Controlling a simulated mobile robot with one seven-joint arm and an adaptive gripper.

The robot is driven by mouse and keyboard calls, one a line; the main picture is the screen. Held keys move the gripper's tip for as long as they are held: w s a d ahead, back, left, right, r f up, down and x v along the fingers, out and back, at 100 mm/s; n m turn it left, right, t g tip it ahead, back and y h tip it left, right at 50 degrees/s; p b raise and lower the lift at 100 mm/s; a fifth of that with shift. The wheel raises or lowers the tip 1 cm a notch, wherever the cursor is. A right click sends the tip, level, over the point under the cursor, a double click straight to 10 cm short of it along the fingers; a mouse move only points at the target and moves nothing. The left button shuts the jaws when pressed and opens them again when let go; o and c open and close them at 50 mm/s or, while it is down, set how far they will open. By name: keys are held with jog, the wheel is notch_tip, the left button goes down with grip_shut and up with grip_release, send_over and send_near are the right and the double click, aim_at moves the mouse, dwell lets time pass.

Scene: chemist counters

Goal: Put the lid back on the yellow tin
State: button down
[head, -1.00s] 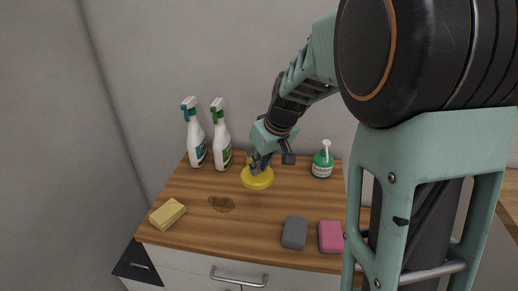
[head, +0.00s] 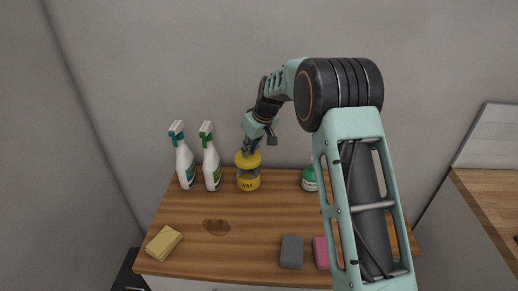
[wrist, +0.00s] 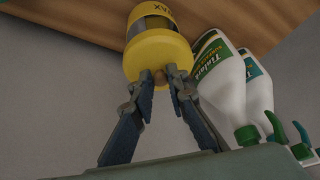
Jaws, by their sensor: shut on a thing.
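The yellow tin (head: 248,185), with WAX on its front, stands upright at the back of the wooden counter. Its yellow lid (head: 247,160) is directly over the tin. A dark grey band shows between the lid and the yellow label; I cannot tell whether the lid rests fully on the rim or hovers just above it. My gripper (head: 248,150) comes from above.
Two spray bottles (head: 184,165) (head: 211,168) stand close left of the tin. A green pump bottle (head: 309,180) is to its right, partly behind my arm. A yellow sponge (head: 163,243), brown spill (head: 216,227), grey block (head: 291,252) and pink block (head: 320,252) lie nearer the front.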

aim_at(251, 157)
jog(key=shift+w+f, duration=0.15)
jog(key=shift+w, duration=0.05)
jog(key=shift+f+b, duration=1.25)
jog(key=shift+f, duration=1.15)
jog(key=shift+f+b, duration=0.55)
jog(key=shift+f, duration=0.15)
jog(key=shift+b, duration=0.45)
jog(key=shift+f+b, duration=0.2)
jog(key=shift+b, duration=0.25)
dwell(0.5)
jog(key=c, duration=1.3)
grip_release()
